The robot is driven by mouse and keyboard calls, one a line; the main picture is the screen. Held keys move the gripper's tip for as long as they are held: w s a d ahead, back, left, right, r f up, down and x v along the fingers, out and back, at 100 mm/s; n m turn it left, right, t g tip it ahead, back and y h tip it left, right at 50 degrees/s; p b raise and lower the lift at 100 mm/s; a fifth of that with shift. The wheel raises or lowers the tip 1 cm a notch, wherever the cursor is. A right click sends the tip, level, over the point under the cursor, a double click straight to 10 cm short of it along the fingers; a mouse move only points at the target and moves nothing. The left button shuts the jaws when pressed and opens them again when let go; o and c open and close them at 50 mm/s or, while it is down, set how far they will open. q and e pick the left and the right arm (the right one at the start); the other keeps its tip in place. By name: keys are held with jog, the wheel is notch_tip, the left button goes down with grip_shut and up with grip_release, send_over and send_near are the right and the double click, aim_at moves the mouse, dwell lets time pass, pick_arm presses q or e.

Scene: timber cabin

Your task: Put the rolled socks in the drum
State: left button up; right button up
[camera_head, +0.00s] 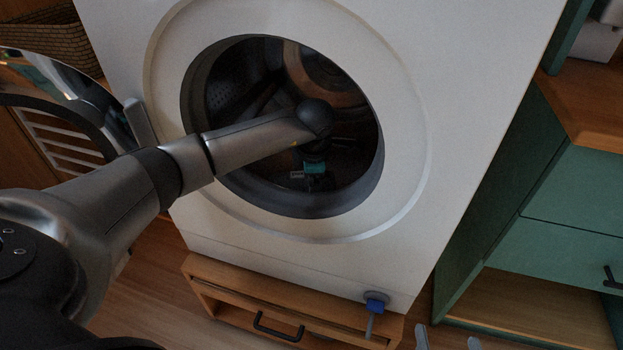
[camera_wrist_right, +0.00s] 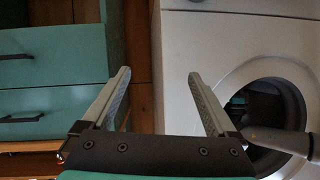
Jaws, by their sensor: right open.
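The front-loading washing machine's drum (camera_head: 222,92) is open, and its dark inside shows through the round opening. My left arm comes in from the left and reaches through this opening. My left gripper (camera_head: 313,170) is inside the drum, small and dark, with a teal patch showing; its fingers and anything between them cannot be made out. My right gripper (camera_head: 447,340) shows only its two fingertips at the bottom edge of the head view. In the right wrist view my right gripper (camera_wrist_right: 160,90) is open and empty, in front of the machine's side edge. I cannot make out the rolled socks.
The round glass door (camera_head: 75,80) stands open at the left. A wooden plinth drawer (camera_head: 300,312) sits under the machine, with a small blue and grey fitting (camera_head: 375,302) near its right end. Green cabinets (camera_head: 575,200) stand at the right. A wicker basket (camera_head: 45,38) is at upper left.

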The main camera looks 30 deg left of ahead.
pick_arm(q)
jog(key=shift+o, duration=0.4)
jog(key=shift+r, duration=0.1)
jog(key=shift+r+p, duration=0.3)
jog(key=shift+r, duration=0.1)
jog(key=shift+s+d+r+p, duration=0.2)
jog(key=shift+r+p, duration=0.15)
jog(key=shift+r, duration=0.15)
jog(key=shift+p+v, duration=0.55)
jog(key=shift+v, duration=0.55)
jog(key=shift+p+v, duration=0.55)
jog(key=shift+v, duration=0.55)
jog(key=shift+s+r+p, duration=0.2)
jog(key=shift+r+p, duration=0.1)
jog(key=shift+r, duration=0.3)
pick_arm(e)
jog(key=s+d+g+h, duration=0.4)
jog(key=s+d+g, duration=0.1)
jog(key=d+g, duration=0.2)
jog(key=shift+d+f, duration=0.15)
jog(key=shift+d, duration=0.45)
jog(key=shift+s, duration=0.1)
